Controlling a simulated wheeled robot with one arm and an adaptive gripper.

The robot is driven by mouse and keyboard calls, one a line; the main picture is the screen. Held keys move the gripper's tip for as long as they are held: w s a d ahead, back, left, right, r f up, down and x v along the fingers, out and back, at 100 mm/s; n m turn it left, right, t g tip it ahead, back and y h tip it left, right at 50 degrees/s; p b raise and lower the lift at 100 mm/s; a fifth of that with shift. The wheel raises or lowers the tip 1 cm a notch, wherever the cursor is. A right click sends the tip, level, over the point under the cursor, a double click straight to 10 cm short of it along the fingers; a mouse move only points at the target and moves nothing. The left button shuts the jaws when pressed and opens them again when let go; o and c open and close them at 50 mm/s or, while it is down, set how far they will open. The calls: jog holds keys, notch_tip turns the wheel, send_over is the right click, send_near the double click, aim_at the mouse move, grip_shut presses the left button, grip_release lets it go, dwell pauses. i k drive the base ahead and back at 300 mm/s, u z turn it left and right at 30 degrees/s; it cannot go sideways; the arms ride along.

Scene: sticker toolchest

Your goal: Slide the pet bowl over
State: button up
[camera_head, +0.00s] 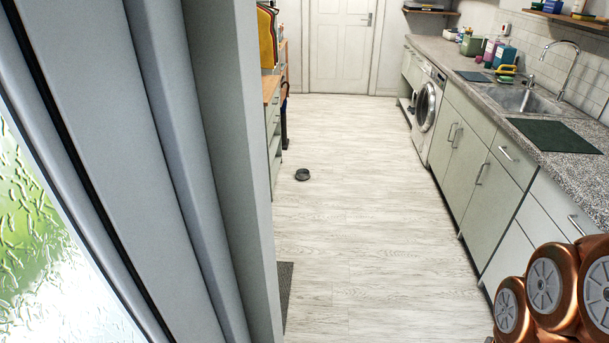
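A small dark grey pet bowl (302,174) sits on the pale wood floor, left of the middle of the picture, near the drawer unit. It looks upright; its inside is too small to make out. Part of my own copper-coloured arm shows at the lower right corner, far nearer than the bowl. My gripper is outside the picture.
A grey door frame (245,200) fills the left side close by. Counter cabinets (468,170) and a washing machine (427,112) line the right. The floor (375,220) between is clear. A dark mat (285,285) lies near the frame.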

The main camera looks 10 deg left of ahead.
aim_at(302, 174)
jog(key=z, duration=0.2)
jog(key=i, duration=3.55)
jog(key=u, duration=0.7)
jog(key=i, duration=1.45)
jog(key=u, duration=1.75)
jog(key=i, duration=0.85)
jog(key=u, duration=0.5)
